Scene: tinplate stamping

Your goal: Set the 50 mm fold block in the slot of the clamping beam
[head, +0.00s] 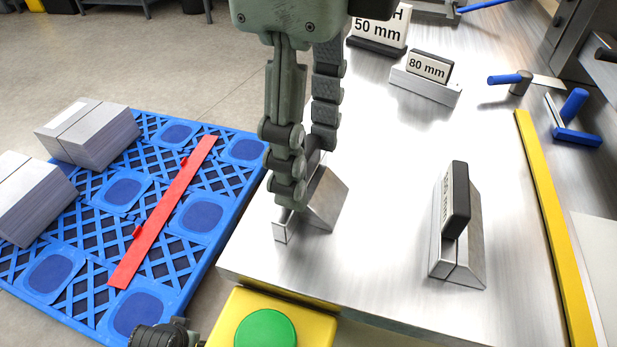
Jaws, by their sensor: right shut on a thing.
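My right gripper (303,165) comes down from the top middle and is shut on a bright metal fold block (328,200) with a dark upper part. The block is low over or on the near left part of the steel table; I cannot tell whether it touches. Its label is hidden by the fingers. A small part of what looks like my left gripper (165,337) shows at the bottom edge; its jaws cannot be made out. The clamping beam and its slot cannot be clearly identified.
A second fold block (440,250) stands right on the steel table (390,200), label unreadable. An 80 mm block (425,88) and a 50 mm sign (378,30) stand behind. A yellow strip (550,220) lies right. A green button (265,330) and blue pallet (225,225) are near.

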